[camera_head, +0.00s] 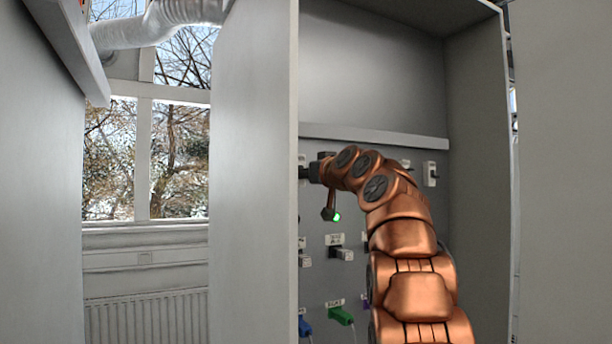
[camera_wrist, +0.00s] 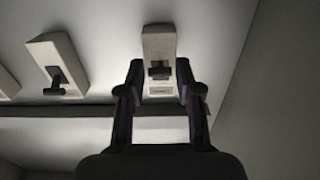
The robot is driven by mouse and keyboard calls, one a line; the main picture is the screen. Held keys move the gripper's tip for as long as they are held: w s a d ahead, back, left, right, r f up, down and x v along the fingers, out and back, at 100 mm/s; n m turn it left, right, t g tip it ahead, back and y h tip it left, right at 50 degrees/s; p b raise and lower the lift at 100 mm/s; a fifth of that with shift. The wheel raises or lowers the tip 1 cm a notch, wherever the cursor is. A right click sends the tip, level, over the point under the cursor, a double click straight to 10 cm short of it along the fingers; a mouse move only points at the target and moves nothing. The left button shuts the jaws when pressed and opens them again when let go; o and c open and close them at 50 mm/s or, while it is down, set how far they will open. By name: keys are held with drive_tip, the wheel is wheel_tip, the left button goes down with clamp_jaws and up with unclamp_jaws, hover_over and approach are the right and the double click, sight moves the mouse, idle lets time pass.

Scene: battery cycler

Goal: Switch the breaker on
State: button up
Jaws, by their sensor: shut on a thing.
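In the wrist view, a pale breaker (camera_wrist: 159,42) with a dark lever (camera_wrist: 159,72) sits on the panel between the fingers of my gripper (camera_wrist: 159,72). The fingers are shut on the breaker, one at each side near its lever. The lever stands at the end of the breaker nearer my gripper's palm. I cannot tell from its pose whether it is on or off. In the head view, my gripper (camera_head: 308,172) is at the left edge of the cabinet opening, partly cut off by the cabinet wall. The held breaker is hidden there.
Another breaker (camera_wrist: 56,62) with a dark lever is left of the held one in the wrist view. A side wall (camera_wrist: 270,90) is close on the right. In the head view, a ledge (camera_head: 380,137) runs above my arm, and a green plug (camera_head: 341,315) sits low on the panel.

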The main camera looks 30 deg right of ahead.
drive_tip(key=shift+a+r+g+p, duration=0.1)
drive_tip(key=shift+r+g+p, duration=0.45)
drive_tip(key=shift+p, duration=1)
clamp_jaws()
drive_tip(key=g+p, duration=0.1)
drive_tip(key=p, duration=0.2)
drive_tip(key=shift+g+p, duration=0.35)
drive_tip(key=shift+p, duration=0.1)
drive_tip(key=shift+f, duration=0.1)
drive_tip(key=o, duration=1.1)
unclamp_jaws()
drive_tip(key=shift+s, duration=0.2)
drive_tip(key=shift+v, duration=5.85)
